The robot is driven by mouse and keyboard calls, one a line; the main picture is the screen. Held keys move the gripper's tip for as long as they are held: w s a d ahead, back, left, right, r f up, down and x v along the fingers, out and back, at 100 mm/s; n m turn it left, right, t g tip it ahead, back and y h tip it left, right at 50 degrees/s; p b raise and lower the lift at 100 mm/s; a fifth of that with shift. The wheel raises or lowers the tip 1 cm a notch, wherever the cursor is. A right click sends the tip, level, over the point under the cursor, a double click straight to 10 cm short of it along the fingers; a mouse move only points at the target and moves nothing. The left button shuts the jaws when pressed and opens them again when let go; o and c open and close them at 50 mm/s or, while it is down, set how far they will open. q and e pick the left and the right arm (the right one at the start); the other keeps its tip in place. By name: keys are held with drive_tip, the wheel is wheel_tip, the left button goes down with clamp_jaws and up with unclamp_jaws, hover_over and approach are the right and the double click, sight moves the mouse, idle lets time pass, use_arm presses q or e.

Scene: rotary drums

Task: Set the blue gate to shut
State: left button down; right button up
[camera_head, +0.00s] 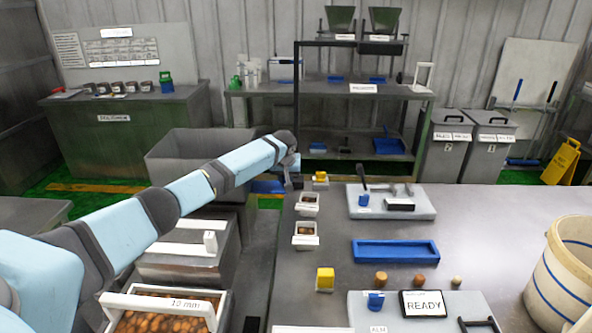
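No part is clearly readable as the blue gate. A small blue piece (363,200) stands on the far grey panel (420,211), beside a dark upright lever (361,176). Another blue piece (376,302) stands on the near panel (392,324), left of a sign reading READY (423,303). My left arm reaches in from the left, and its gripper (296,181) is over the table's far left edge, left of the far panel and apart from it. The gripper is small and dark, so its fingers cannot be made out. My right gripper is out of view.
A blue tray (395,251) lies between the panels, with several brown knobs in front. Two small bins (306,236) and a yellow block (325,278) line the table's left side. A striped bucket (562,275) stands right. The table's right middle is clear.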

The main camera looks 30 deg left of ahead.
use_arm(q)
drive_tip(key=shift+s+a+r+p, duration=0.2)
drive_tip(key=shift+s+a+p, duration=0.15)
drive_tip(key=shift+s+a, duration=0.25)
drive_tip(key=shift+a+f, duration=0.1)
drive_tip(key=shift+a, duration=0.3)
drive_tip(key=shift+a+f, duration=0.1)
drive_tip(key=shift+f, duration=0.05)
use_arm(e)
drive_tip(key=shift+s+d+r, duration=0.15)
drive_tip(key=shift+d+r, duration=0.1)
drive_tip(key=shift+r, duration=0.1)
use_arm(q)
drive_tip(key=c, duration=1.1)
unclamp_jaws()
drive_tip(key=shift+s, duration=0.1)
drive_tip(key=shift+c, duration=0.2)
drive_tip(key=shift+o, duration=0.9)
drive_tip(key=shift+a, duration=0.15)
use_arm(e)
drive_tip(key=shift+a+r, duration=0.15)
